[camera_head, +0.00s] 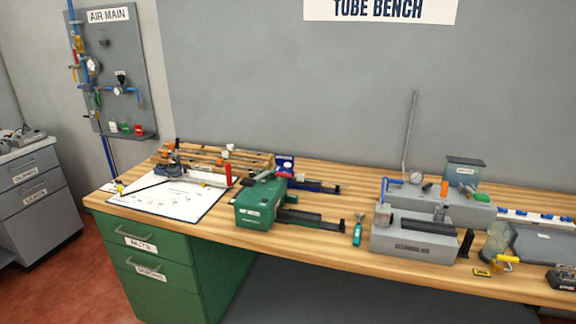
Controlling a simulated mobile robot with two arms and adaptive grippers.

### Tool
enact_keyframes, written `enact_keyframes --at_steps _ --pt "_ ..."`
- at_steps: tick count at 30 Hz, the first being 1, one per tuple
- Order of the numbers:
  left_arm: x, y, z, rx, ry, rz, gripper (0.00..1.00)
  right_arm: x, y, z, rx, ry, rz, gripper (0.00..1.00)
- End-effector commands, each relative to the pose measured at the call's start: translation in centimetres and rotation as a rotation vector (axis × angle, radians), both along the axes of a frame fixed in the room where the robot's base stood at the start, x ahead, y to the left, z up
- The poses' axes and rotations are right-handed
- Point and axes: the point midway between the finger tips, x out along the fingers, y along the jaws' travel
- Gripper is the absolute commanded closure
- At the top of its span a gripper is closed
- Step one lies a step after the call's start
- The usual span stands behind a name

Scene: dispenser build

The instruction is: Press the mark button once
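Neither of my grippers shows in the head view. I cannot pick out a button labelled mark; the small labels on the bench are too small to read. A green machine (262,202) with a black rail sits at the middle of the wooden bench. A grey block-shaped fixture (412,242) with a dark label on its front stands to its right. Behind that is another grey fixture (455,207) with orange and green parts on top. A small blue and red box (285,165) stands behind the green machine.
The wooden bench (335,232) has bare patches around the machines. A white sheet (172,198) lies at its left end, with tools and a red upright part (228,174) near it. Green drawers (150,265) are below; an air panel (110,70) hangs at left.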

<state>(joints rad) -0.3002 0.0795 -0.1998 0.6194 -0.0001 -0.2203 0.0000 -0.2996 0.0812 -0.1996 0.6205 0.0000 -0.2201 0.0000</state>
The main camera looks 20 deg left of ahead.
Motion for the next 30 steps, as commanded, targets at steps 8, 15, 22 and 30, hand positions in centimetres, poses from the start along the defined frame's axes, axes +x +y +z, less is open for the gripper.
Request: enact_keyframes --at_steps 8,15,22,30 --pt "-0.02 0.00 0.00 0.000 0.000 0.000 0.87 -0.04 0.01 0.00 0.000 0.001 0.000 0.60" --pt "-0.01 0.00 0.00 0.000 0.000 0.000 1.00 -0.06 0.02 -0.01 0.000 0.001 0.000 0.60" --pt "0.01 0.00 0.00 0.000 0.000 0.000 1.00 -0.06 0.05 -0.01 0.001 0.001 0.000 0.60" --pt "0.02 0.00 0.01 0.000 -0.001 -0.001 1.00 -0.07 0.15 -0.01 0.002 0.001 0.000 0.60"
